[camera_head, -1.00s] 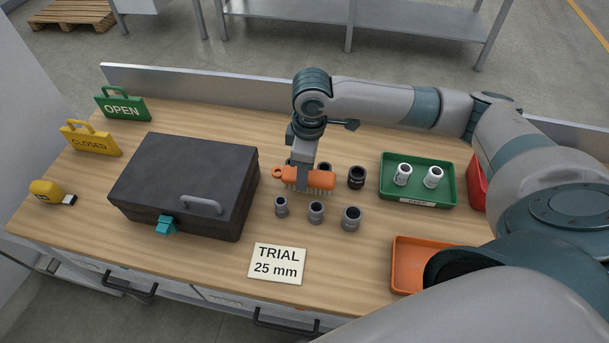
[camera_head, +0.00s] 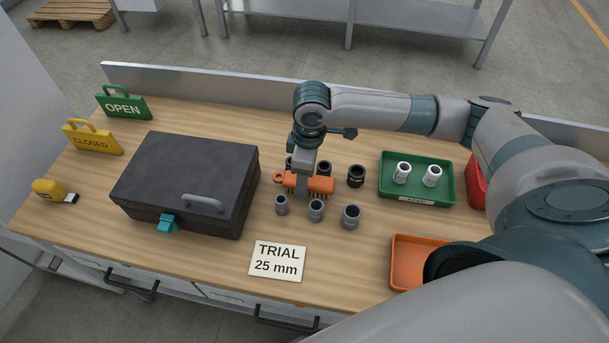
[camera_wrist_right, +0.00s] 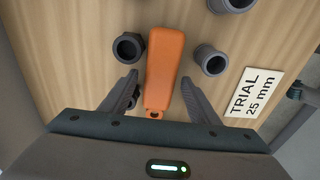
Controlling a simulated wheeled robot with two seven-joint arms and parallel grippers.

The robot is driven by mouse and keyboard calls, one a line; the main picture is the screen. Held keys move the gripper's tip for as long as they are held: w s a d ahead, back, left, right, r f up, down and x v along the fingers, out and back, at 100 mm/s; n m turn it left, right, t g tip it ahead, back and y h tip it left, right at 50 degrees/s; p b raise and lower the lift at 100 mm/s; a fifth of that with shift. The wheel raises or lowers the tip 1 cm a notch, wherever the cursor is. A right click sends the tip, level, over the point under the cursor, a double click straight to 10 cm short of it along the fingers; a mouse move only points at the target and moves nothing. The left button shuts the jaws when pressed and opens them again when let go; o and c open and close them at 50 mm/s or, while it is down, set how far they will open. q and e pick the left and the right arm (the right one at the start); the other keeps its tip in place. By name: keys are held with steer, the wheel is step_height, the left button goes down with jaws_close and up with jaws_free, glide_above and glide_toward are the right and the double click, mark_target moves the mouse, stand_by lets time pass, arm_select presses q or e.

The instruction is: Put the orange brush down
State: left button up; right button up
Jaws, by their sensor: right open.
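The orange brush (camera_head: 320,184) is among the dark and grey fittings in the middle of the table, bristles down. Whether its bristles touch the wood is hard to tell. In the right wrist view the brush (camera_wrist_right: 163,62) lies lengthwise between my right gripper's fingers. My right gripper (camera_wrist_right: 159,80) is open, with a gap on each side of the brush. In the head view the right gripper (camera_head: 303,184) comes down over the brush from above and hides part of it. My left gripper is not in view.
Grey fittings (camera_head: 316,210) stand just in front of the brush, and black ones (camera_head: 356,175) beside and behind it. A dark case (camera_head: 185,175) is to the left. A green tray (camera_head: 418,199) with two white fittings is to the right. A TRIAL 25 mm card (camera_head: 277,262) lies in front.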

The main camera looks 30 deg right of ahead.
step_height(320, 180, up, 12)
steer(key=b, duration=0.2)
steer(key=shift+s+d+r+b, duration=0.15)
steer(key=shift+s+d+b, duration=0.1)
steer(key=shift+d+b, duration=0.05)
steer(key=shift+o, duration=0.4)
steer(key=shift+d, duration=0.1)
